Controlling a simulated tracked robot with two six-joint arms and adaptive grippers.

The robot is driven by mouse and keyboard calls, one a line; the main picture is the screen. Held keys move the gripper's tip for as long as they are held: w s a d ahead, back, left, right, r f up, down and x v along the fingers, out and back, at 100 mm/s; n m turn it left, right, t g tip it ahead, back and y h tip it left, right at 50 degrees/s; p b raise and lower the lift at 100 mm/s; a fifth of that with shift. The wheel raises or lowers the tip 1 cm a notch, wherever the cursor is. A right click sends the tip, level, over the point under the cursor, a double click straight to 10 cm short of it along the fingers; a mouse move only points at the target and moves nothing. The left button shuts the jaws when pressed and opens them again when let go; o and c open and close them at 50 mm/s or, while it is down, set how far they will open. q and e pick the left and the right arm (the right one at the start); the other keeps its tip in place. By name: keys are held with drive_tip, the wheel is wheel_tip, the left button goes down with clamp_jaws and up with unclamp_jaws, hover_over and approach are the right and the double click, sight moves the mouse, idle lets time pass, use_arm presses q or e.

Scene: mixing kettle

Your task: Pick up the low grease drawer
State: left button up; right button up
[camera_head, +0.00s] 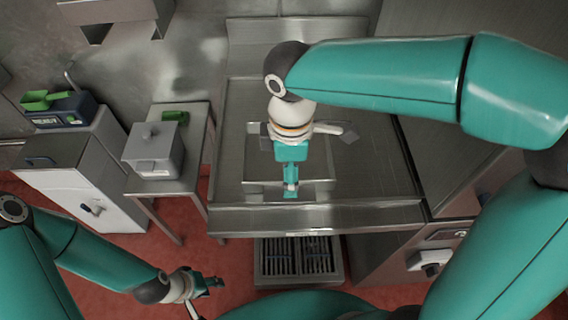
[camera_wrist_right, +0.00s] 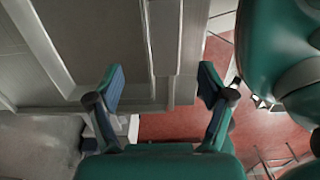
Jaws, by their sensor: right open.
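A low grey steel box with slatted dark grates (camera_head: 298,260) sits on the red floor below the front edge of the steel sink table; it may be the low grease drawer, but I cannot tell for sure. My right gripper (camera_head: 290,187) is above the sink basin, behind the box in the head view. In the right wrist view its two fingers (camera_wrist_right: 160,88) are spread with nothing between them, over steel edges. My left gripper (camera_head: 212,283) is low over the floor, left of the box and apart from it. Its jaw gap is too small to read.
The sink table (camera_head: 235,220) overhangs the back of the box. A side table (camera_head: 190,180) with a lidded grey pot (camera_head: 153,152) stands at the left. A white cabinet (camera_head: 75,198) is farther left. Red floor (camera_head: 225,258) is open left of the box.

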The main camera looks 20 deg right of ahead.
drive_tip(key=shift+s+f, duration=0.1)
drive_tip(key=shift+f, duration=3.5)
clamp_jaws()
